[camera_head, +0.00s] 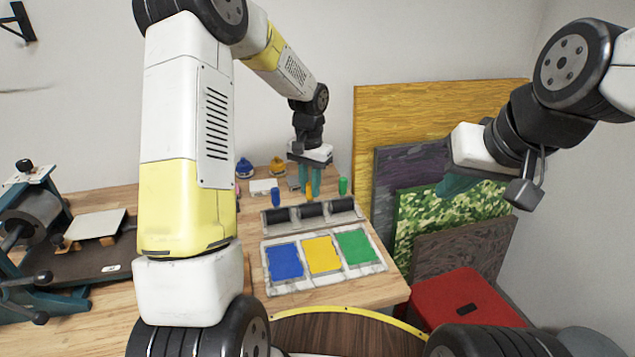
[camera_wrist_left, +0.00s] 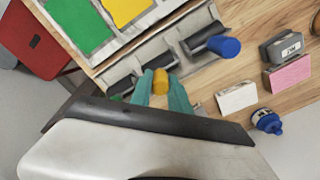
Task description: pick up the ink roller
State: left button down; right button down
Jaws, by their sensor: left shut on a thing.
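Three ink rollers with black drums lie in a grey rack (camera_head: 335,221), with blue, yellow and green handles pointing to the back. My left gripper (camera_head: 310,190) has its teal fingers around the yellow handle (camera_wrist_left: 160,82) of the middle ink roller (camera_head: 311,210). The fingers are shut on that handle, and the roller still appears to lie in the rack. The blue handle (camera_head: 276,197) and the green handle (camera_head: 343,186) stand free on either side. My right gripper (camera_head: 456,185) hangs in the air in front of the leaning boards, its fingertips partly hidden.
An ink tray (camera_head: 377,268) with blue, yellow and green patches lies in front of the rack. Ink bottles (camera_head: 277,166), a white block (camera_wrist_left: 237,96) and a pink block (camera_wrist_left: 290,74) stand behind. A press (camera_head: 40,240) is left; a red box (camera_head: 465,300) is right.

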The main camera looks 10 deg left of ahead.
pick_arm(q)
jog(key=shift+r, duration=0.1)
jog(key=shift+r, duration=0.55)
notch_tip(320, 180, up, 2)
jog(key=shift+w+r, duration=0.1)
jog(key=shift+r, duration=0.05)
jog(key=s+r, duration=0.1)
jog(key=s, duration=1.5)
jog(key=shift+d+r, duration=0.2)
jog(key=shift+d, duration=0.05)
jog(key=c, duration=2.1)
grip_release()
jog(key=shift+s, duration=0.1)
grip_shut()
